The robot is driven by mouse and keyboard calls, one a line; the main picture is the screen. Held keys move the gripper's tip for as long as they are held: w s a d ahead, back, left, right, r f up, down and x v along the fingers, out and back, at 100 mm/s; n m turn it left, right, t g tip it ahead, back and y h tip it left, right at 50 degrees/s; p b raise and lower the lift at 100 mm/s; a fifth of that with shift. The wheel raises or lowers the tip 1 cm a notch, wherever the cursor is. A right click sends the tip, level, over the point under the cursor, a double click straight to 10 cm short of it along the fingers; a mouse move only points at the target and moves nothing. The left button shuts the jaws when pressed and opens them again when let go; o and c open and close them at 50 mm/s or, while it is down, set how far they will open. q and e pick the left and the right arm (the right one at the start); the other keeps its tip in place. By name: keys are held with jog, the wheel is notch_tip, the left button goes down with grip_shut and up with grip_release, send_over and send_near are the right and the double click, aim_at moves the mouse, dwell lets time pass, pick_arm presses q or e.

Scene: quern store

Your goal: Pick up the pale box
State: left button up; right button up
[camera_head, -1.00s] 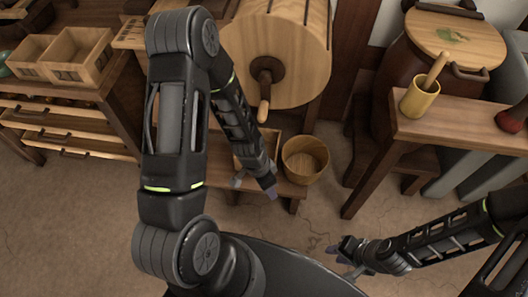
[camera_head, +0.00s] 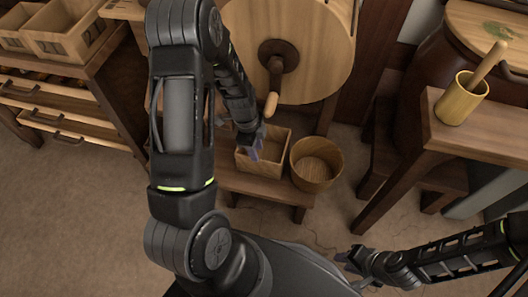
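A square, pale wooden open box (camera_head: 275,163) stands on a low bench beside a round wooden tub. My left gripper (camera_head: 255,151) is over this box, its fingertips in front of the box's left part. The gripper hides part of the box, and I cannot tell whether they touch or how far the fingers are apart. My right gripper (camera_head: 350,271) is low at the right, over the floor, with its fingers apart and nothing between them. Other light wooden open boxes (camera_head: 62,42) stand on the cabinet at the upper left.
The round tub (camera_head: 316,164) stands just right of the square box on the low bench (camera_head: 240,184). A large wooden drum with a crank (camera_head: 271,103) rises behind. A table at right holds a yellow cup with a pestle (camera_head: 461,100). Floor in front is clear.

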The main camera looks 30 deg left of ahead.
aim_at(271, 164)
pick_arm(q)
jog(key=shift+f, duration=0.3)
jog(key=f, duration=0.1)
jog(key=f+b, duration=0.1)
jog(key=f, duration=0.3)
jog(key=shift+d+f+b, duration=0.15)
jog(key=shift+d+b, duration=0.2)
jog(key=shift+b, duration=0.05)
grip_shut()
dwell(0.4)
dwell(1.1)
